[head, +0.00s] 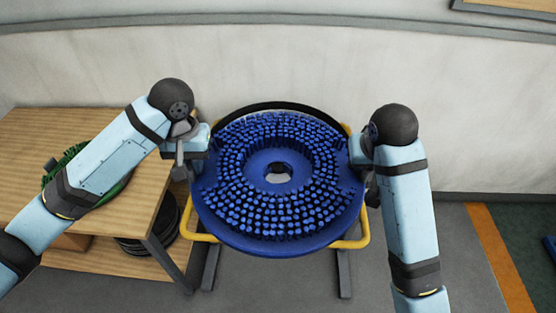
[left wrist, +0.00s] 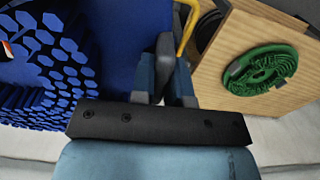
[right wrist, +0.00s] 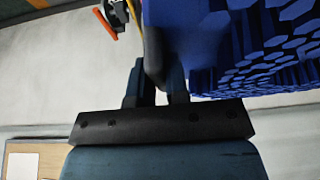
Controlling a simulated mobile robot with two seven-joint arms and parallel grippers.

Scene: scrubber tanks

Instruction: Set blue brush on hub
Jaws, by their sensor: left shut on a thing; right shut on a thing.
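The blue brush (head: 277,240) is a round disc with blue bristle tufts facing up and a hole in its middle. My left gripper (head: 190,152) is shut on its left edge, and my right gripper (head: 360,160) is shut on its right edge. The brush also shows in the left wrist view (left wrist: 108,40) and the right wrist view (right wrist: 200,40). It covers most of the yellow-barred stand (head: 354,242) below it. Something pale shows through the hole; I cannot tell whether it is the hub, or whether the brush touches it.
A wooden table (head: 40,135) stands at the left, with a green brush (head: 68,160) on it, partly behind my left arm. Black discs (head: 150,243) lie on its lower shelf. A pale wall is behind. An orange floor stripe (head: 500,260) runs at the right.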

